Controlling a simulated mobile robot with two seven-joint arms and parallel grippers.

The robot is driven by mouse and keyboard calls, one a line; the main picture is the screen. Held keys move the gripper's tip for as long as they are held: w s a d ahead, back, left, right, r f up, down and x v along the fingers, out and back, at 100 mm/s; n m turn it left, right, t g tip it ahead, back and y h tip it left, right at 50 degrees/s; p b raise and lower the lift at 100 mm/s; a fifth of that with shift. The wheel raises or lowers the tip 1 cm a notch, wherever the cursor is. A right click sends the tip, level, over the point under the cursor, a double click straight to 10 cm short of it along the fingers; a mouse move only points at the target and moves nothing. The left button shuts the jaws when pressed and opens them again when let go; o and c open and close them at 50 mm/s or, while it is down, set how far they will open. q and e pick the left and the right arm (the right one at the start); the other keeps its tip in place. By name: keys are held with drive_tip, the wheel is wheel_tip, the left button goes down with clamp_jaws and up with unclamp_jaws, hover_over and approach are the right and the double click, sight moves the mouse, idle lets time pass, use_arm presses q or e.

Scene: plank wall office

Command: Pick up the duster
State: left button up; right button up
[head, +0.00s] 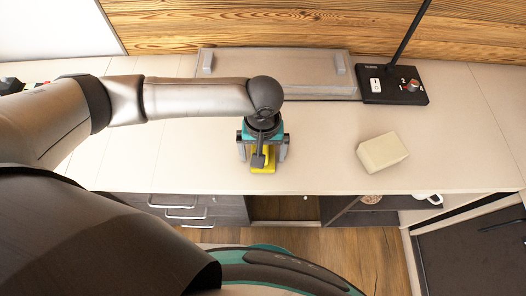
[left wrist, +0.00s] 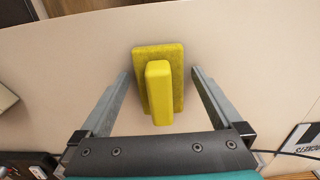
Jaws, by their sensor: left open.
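The duster (left wrist: 171,82) is a yellow block with a raised yellow handle, lying on the cream desk top (head: 200,150). In the left wrist view it lies between the two fingers of my open left gripper (left wrist: 158,85), with a gap on each side. In the head view my left gripper (head: 263,158) is over the duster (head: 262,167) and hides most of it, leaving some yellow showing near the desk's front edge. My right gripper is not in view.
A cream block (head: 382,152) lies to the right on the desk. A flat tray-like case (head: 275,68) and a black device with a pole (head: 393,86) stand at the back. Drawers (head: 185,206) are below the front edge. The desk between gripper and block is clear.

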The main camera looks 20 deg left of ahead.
use_arm(q)
drive_tip(key=shift+r, duration=0.1)
drive_tip(key=c, duration=1.5)
